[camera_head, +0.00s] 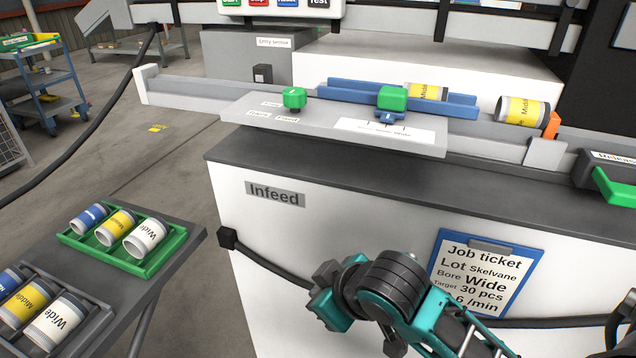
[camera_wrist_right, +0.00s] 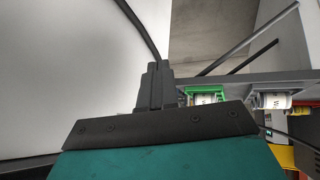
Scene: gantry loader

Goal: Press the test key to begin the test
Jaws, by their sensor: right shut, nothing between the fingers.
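The test key (camera_head: 318,3) is on a white key panel (camera_head: 345,8) at the top edge of the head view. Only the lower part of the panel shows, with a row of coloured keys cut off by the frame edge. My right gripper (camera_head: 324,274) is in front of the white Infeed cabinet (camera_head: 290,240), low and well away from the panel. In the right wrist view its fingers (camera_wrist_right: 155,85) are together and empty. My left gripper is not in view.
A rail plate with green knobs (camera_head: 294,98) and yellow-labelled cylinders (camera_head: 522,110) lies between gripper and panel. A job ticket (camera_head: 485,270) hangs on the cabinet, reading Bore Wide. A green tray (camera_head: 160,262) with labelled cylinders stands left. A dark cable (camera_head: 275,268) crosses the cabinet front.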

